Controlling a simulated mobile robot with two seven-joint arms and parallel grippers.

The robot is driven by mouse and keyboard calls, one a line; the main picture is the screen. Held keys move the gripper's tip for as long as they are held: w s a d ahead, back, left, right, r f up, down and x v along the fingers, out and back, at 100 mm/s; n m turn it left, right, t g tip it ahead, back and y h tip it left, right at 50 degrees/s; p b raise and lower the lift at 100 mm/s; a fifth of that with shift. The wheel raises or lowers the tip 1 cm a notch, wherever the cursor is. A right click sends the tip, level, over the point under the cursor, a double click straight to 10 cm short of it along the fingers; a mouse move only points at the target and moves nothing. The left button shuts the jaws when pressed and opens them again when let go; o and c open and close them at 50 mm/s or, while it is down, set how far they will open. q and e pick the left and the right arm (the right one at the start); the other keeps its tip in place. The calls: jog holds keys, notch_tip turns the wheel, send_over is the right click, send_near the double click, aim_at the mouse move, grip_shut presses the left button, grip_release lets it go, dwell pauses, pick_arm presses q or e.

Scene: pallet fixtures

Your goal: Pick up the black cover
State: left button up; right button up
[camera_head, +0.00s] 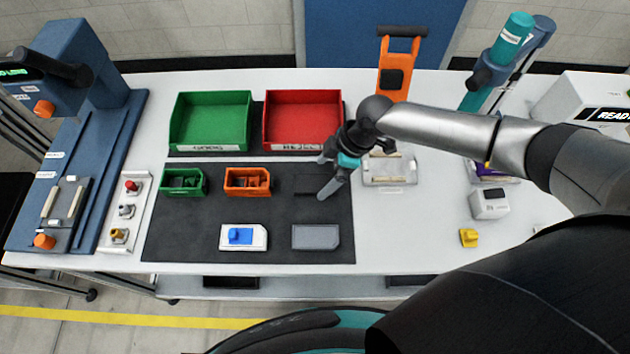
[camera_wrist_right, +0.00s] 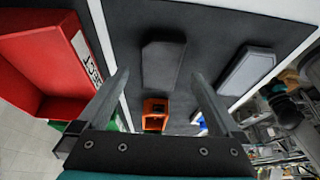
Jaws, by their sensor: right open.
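The black cover (camera_head: 305,183) lies flat on the dark mat (camera_head: 190,225), barely standing out from it. In the right wrist view the black cover (camera_wrist_right: 163,62) is a dark plate with cut corners, showing between and beyond the two fingers. My right gripper (camera_head: 325,178) is open and empty, tilted just to the right of the cover in the head view; it also shows in the wrist view (camera_wrist_right: 160,78). I cannot tell its exact height above the mat. My left gripper is not in view.
A grey cover (camera_head: 316,237) and a white tray with a blue part (camera_head: 243,237) lie at the mat's front. Small green (camera_head: 183,181) and orange (camera_head: 247,181) bins sit left of the black cover. Larger green (camera_head: 210,121) and red (camera_head: 303,119) bins stand behind.

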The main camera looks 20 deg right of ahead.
aim_at(315, 184)
jog(key=shift+x, duration=1.35)
jog(key=c, duration=1.4)
jog(key=shift+r, duration=0.15)
